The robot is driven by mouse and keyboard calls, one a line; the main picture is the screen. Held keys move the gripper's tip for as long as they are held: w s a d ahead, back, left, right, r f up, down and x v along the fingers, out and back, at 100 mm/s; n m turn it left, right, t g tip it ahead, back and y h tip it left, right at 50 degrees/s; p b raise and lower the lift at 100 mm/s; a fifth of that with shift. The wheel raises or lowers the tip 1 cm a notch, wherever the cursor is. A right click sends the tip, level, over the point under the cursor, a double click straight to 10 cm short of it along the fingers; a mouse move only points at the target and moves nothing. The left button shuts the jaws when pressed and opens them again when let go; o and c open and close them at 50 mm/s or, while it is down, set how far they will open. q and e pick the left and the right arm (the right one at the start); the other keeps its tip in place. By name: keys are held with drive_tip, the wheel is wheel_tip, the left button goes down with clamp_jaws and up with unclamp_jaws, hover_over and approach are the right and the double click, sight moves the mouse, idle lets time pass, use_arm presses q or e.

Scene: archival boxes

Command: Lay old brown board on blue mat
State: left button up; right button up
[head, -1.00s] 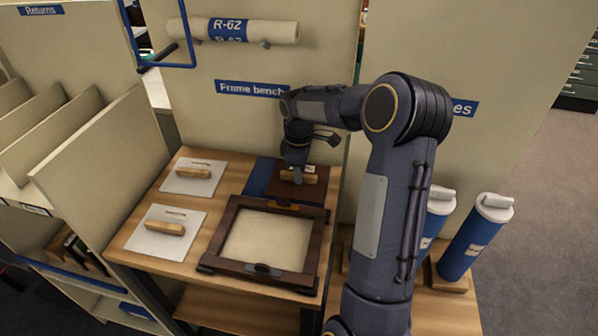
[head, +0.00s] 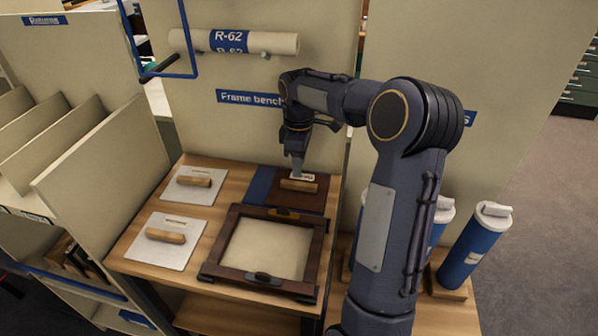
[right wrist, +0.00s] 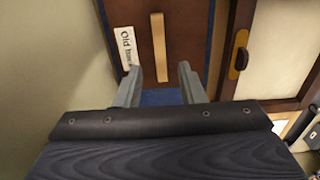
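The old brown board (head: 316,201) lies flat on the blue mat (head: 260,186) at the back right of the frame bench. A strip of mat shows to its left. The board carries a wooden handle (head: 299,186) and a white label (right wrist: 125,48), partly readable as "Old". My right gripper (head: 297,172) is just above the board near its handle. My left gripper is not in view.
A dark wooden frame (head: 213,248) with a pale panel lies in front of the board. Two white boards (head: 181,222) with wooden handles lie on the left. A beige back panel (head: 230,125) rises behind the bench, and blue tubes (head: 470,250) stand to the right.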

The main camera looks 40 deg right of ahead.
drive_tip(key=shift+s+a+r, duration=0.1)
drive_tip(key=shift+r, duration=0.4)
drive_tip(key=s+a+r+m+t+y, duration=0.1)
drive_tip(key=s+a+r+m+t, duration=0.15)
drive_tip(key=s+a+r, duration=0.5)
drive_tip(key=s+a+f+m+t+y, duration=0.1)
drive_tip(key=s+a+f+m, duration=0.2)
drive_tip(key=s+a, duration=0.3)
drive_tip(key=s+a+f+m+t+y, duration=0.1)
drive_tip(key=s+a+f+m+t, duration=0.1)
drive_tip(key=s+a, duration=0.5)
drive_tip(key=s+f+m, duration=0.1)
drive_tip(key=s+m, duration=0.1)
drive_tip(key=s, duration=0.1)
drive_tip(key=shift+y, duration=0.4)
drive_tip(key=shift+a, duration=0.1)
